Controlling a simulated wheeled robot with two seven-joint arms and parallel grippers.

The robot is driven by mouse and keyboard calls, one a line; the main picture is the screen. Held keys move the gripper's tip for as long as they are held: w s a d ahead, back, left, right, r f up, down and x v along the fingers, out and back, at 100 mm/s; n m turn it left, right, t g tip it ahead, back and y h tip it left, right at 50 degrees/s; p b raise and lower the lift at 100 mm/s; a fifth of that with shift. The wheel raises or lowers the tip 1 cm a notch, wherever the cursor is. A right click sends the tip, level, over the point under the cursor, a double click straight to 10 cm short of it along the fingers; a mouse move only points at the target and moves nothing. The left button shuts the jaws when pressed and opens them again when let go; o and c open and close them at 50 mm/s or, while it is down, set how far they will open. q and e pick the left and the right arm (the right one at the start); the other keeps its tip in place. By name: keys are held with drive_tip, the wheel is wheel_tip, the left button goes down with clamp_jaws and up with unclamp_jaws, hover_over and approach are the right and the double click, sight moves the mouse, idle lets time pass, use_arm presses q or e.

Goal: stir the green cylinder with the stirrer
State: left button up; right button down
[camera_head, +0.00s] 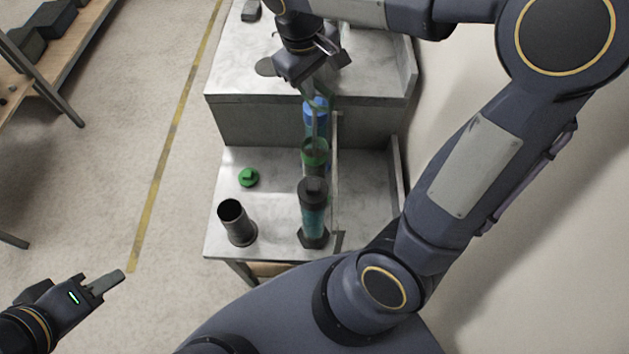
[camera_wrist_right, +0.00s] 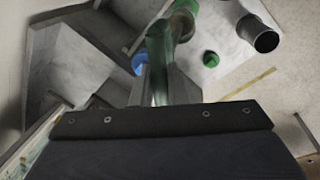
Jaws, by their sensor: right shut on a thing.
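The green cylinder (camera_head: 315,152), with a green rim, stands on the lower level of the metal bench; its top also shows in the right wrist view (camera_wrist_right: 187,8). My right gripper (camera_head: 318,84) is above and behind it, shut on the translucent greenish stirrer (camera_head: 317,128). The stirrer points down from the fingers to the cylinder's mouth and also shows in the right wrist view (camera_wrist_right: 158,62). I cannot tell whether its lower end is inside. My left gripper (camera_head: 112,279) is low at the left, away from the bench; its finger gap is not clear.
A blue cylinder (camera_head: 315,106) stands behind the green one. A teal cylinder with black cap (camera_head: 313,211) stands in front. A green lid (camera_head: 248,177) and an open dark cup (camera_head: 236,224) are to the left. A raised step (camera_head: 262,122) lies behind.

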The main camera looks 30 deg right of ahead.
drive_tip(key=shift+r+p, duration=1.25)
drive_tip(key=shift+r, duration=0.7)
wheel_tip(320, 180, up, 3)
drive_tip(key=shift+f+p, duration=0.15)
drive_tip(key=shift+p, duration=1.1)
wheel_tip(320, 180, up, 2)
drive_tip(key=shift+r+p, duration=0.1)
drive_tip(key=shift+p, duration=0.6)
drive_tip(key=shift+r, duration=1.3)
drive_tip(key=shift+r, duration=0.55)
